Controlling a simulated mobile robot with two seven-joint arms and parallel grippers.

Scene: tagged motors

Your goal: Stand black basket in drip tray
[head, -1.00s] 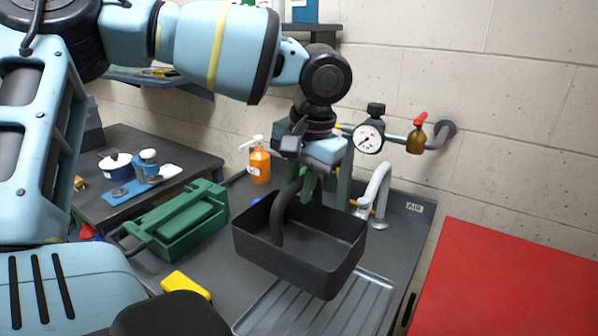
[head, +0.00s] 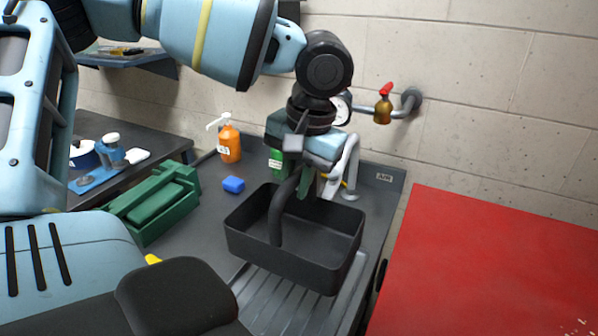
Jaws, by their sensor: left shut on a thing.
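The black basket (head: 290,262) is an open dark box with a thick arched handle (head: 277,215), in the middle of the head view. My left gripper (head: 300,182) points down over the basket and is shut on its handle; its fingertips are partly hidden. The drip tray (head: 262,308) is a grey ribbed tray on the dark bench, showing in front of and below the basket. The basket hides the tray's back part. The basket looks level; I cannot tell whether it touches the tray. My right gripper is not in view.
A green case (head: 155,208) and a blue block (head: 233,185) lie to the left. An orange pump bottle (head: 229,142) stands behind. Pipes (head: 350,160) rise behind the basket, with a brass valve (head: 383,108) on the wall. A red surface (head: 490,265) is at the right.

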